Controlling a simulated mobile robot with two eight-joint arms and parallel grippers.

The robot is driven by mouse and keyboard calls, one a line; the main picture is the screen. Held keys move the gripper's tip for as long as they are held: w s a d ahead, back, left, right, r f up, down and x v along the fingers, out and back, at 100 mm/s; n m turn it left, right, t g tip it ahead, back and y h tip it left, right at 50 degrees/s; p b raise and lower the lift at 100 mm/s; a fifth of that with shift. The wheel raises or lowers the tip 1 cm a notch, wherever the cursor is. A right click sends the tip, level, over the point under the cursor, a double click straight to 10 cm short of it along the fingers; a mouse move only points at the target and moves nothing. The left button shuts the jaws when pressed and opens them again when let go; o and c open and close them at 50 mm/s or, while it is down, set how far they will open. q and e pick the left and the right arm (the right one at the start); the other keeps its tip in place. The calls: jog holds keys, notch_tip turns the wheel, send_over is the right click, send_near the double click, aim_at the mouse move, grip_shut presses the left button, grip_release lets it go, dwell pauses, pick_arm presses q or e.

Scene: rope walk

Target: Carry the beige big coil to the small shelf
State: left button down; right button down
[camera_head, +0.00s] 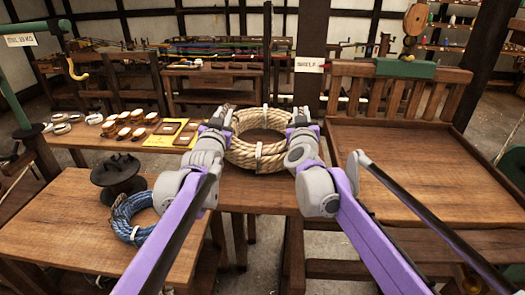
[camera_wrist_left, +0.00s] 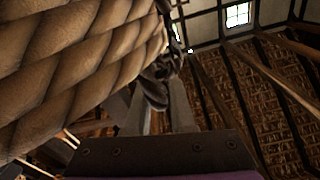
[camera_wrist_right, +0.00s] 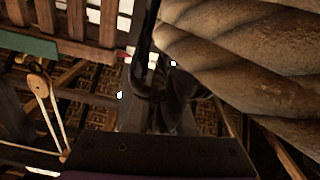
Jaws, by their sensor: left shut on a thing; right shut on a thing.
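The beige big coil (camera_head: 257,155) is a thick rope ring with pale ties, at the middle of the head view between my two arms. My left gripper (camera_head: 226,120) is shut on its left side, and my right gripper (camera_head: 302,120) is shut on its right side. The coil fills the upper left of the left wrist view (camera_wrist_left: 75,75) and the upper right of the right wrist view (camera_wrist_right: 255,60). The fingertips are partly hidden by the wrists and rope.
A low wooden table (camera_head: 60,225) at left bears a blue coil (camera_head: 130,217) and a dark spool (camera_head: 117,178). A table with small goods stands behind it. A wooden surface (camera_head: 262,193) lies below the coil. A broad railed wooden bench (camera_head: 410,150) at right has a bare top.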

pick_arm(q)
jog(key=shift+a+f, duration=0.2)
jog(key=shift+f, duration=0.2)
pick_arm(e)
jog(key=shift+d+f, duration=0.2)
jog(key=shift+f, duration=0.2)
pick_arm(q)
jog(key=c, duration=1)
grip_release()
pick_arm(e)
jog(key=c, duration=1)
grip_release()
pick_arm(q)
jog(key=shift+o, duration=1.2)
pick_arm(e)
jog(key=shift+o, duration=1.2)
pick_arm(q)
jog(key=shift+d, duration=0.1)
pick_arm(e)
jog(key=shift+a, duration=0.15)
